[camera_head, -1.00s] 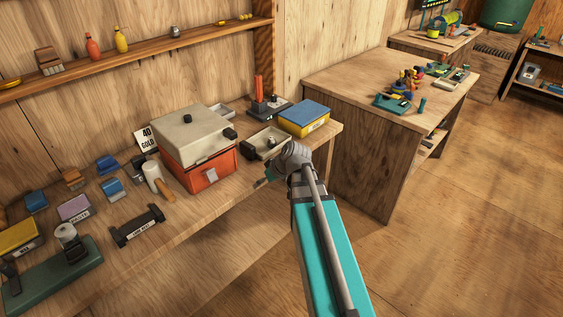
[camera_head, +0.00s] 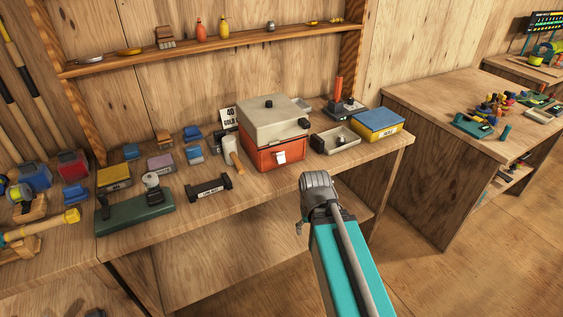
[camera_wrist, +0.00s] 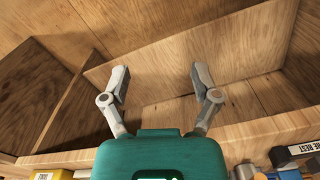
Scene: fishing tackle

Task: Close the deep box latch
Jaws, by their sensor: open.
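The deep box (camera_head: 275,157) is orange-red with a beige lid (camera_head: 262,120) resting on it, and it stands on the workbench in the head view. A small pale latch (camera_head: 281,157) shows on its front face; I cannot tell whether it is engaged. Dark knobs sit on the lid's top and near its right corner. In the wrist view my gripper (camera_wrist: 160,82) is open, with two grey fingers spread wide and nothing between them. It faces plain wood panels. In the head view my arm's end is in front of the bench, below and right of the box; the fingers are mostly hidden.
Right of the box are an open grey tray (camera_head: 335,141) and a blue-topped yellow box (camera_head: 377,124). A wooden-handled tool (camera_head: 232,151) stands close left. A dark labelled rack (camera_head: 209,188) and green base (camera_head: 135,211) lie further left. The floor before the bench is clear.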

